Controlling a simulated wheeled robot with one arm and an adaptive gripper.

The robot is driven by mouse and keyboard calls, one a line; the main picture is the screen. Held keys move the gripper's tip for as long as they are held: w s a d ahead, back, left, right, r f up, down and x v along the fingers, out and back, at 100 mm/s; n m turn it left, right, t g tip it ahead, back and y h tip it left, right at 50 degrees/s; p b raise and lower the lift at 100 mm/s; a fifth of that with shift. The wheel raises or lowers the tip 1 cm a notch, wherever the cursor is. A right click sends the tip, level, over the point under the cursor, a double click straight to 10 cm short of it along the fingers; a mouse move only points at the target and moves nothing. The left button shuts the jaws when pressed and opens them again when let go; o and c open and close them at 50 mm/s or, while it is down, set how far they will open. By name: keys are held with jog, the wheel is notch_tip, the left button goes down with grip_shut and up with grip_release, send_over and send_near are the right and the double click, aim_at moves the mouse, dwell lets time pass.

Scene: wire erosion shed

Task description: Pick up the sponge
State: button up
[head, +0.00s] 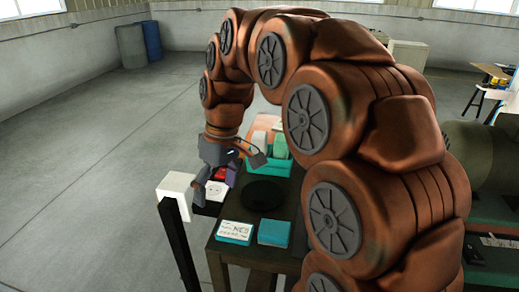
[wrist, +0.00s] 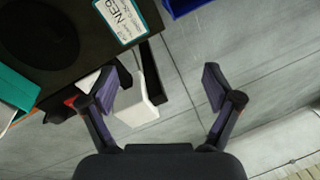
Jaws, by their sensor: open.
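I cannot pick out the sponge for certain in either view. A plain teal block (head: 275,233) lies on the dark table (head: 262,252) beside a white-topped teal packet with lettering (head: 235,231); what the block is, I cannot tell. My gripper (head: 229,175) hangs above the table's left side in the head view. In the wrist view my gripper (wrist: 160,83) has its two fingers spread wide with nothing held between them. The lettered packet (wrist: 122,17) shows past the left finger at the table edge. My arm hides part of the table in the head view.
A white block on a black post (head: 176,186) stands just left of the table; it also shows beside the left finger (wrist: 145,98). A black disc (head: 265,194) and a teal container (head: 277,150) are on the table. Grey floor (head: 90,170) at left is clear.

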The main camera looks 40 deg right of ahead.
jog(key=w+d+r+n+t+y+b, duration=0.1)
jog(key=w+d+r+n+t+b, duration=0.1)
jog(key=w+d, duration=0.85)
jog(key=n+t+b, duration=0.1)
jog(key=n+b, duration=0.1)
jog(key=n, duration=0.1)
send_over(262, 135)
jog(key=s, duration=0.2)
jog(key=shift+d+f, duration=0.4)
jog(key=shift+d, duration=0.05)
jog(key=shift+w+d+f, duration=0.1)
jog(key=shift+d+f, duration=0.05)
jog(key=shift+d, duration=0.05)
jog(key=shift+w+a+f+t, duration=0.15)
jog(key=shift+f, duration=0.35)
jog(key=shift+w+a+f+t, duration=0.15)
jog(key=shift+f, duration=0.35)
jog(key=shift+w+p+x, duration=0.25)
jog(key=shift+p+x, duration=0.35)
jog(key=shift+x, duration=1.1)
jog(key=shift+w+f, duration=0.3)
jog(key=shift+f, duration=0.6)
